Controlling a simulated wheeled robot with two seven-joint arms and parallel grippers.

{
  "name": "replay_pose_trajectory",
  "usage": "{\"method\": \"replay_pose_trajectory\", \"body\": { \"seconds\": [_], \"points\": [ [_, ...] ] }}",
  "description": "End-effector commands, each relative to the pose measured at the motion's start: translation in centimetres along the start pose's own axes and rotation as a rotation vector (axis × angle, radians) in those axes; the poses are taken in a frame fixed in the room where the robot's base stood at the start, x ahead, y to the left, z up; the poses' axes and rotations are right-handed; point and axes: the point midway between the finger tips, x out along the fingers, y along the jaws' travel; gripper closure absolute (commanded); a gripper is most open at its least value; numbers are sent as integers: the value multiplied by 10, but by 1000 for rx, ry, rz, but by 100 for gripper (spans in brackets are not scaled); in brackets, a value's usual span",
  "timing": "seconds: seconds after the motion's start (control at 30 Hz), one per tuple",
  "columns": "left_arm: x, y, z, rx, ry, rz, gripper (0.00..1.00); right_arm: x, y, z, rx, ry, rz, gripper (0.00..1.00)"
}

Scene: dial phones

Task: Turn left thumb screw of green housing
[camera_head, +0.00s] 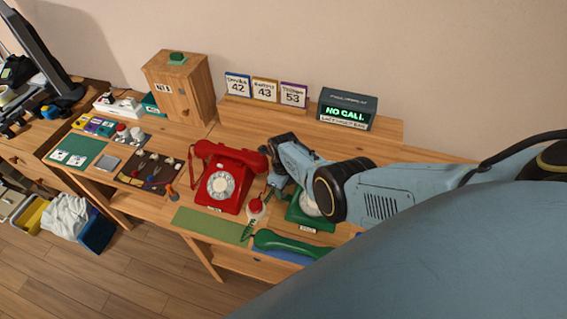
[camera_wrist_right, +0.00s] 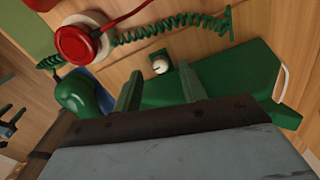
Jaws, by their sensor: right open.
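The green housing (camera_head: 312,221) stands on the desk, partly hidden in the head view by my right arm. In the right wrist view its green body (camera_wrist_right: 232,82) lies beyond and to the right of my fingers. A small pale round thumb screw (camera_wrist_right: 160,66) sits on a green tab at the housing's edge. My right gripper (camera_wrist_right: 162,90) is open, its two green-looking fingers on either side of the screw in the picture; contact cannot be told. In the head view this gripper (camera_head: 273,183) is above the housing's left side. My left gripper is not in view.
A green handset (camera_head: 290,243) lies in front of the housing, its coiled cord (camera_wrist_right: 180,27) nearby. A red button on a white base (camera_head: 256,207) and a red phone (camera_head: 224,182) stand left. A green mat (camera_head: 207,224) is bare. A lit sign (camera_head: 346,111) stands behind.

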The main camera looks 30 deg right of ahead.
Motion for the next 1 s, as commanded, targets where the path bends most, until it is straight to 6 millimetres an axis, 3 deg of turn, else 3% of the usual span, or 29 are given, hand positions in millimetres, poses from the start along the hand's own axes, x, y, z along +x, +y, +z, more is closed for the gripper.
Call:
{"method": "replay_pose_trajectory", "body": {
  "seconds": [0.23, 0.7, 1.0],
  "points": [
    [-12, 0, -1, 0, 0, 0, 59, -30, 1, 0, -1, -3, -1, 59],
    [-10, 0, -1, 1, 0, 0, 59, -87, 0, 1, -1, -3, -1, 59],
    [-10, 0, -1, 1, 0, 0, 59, -107, 0, 0, 0, 0, 0, 59]
  ]
}}
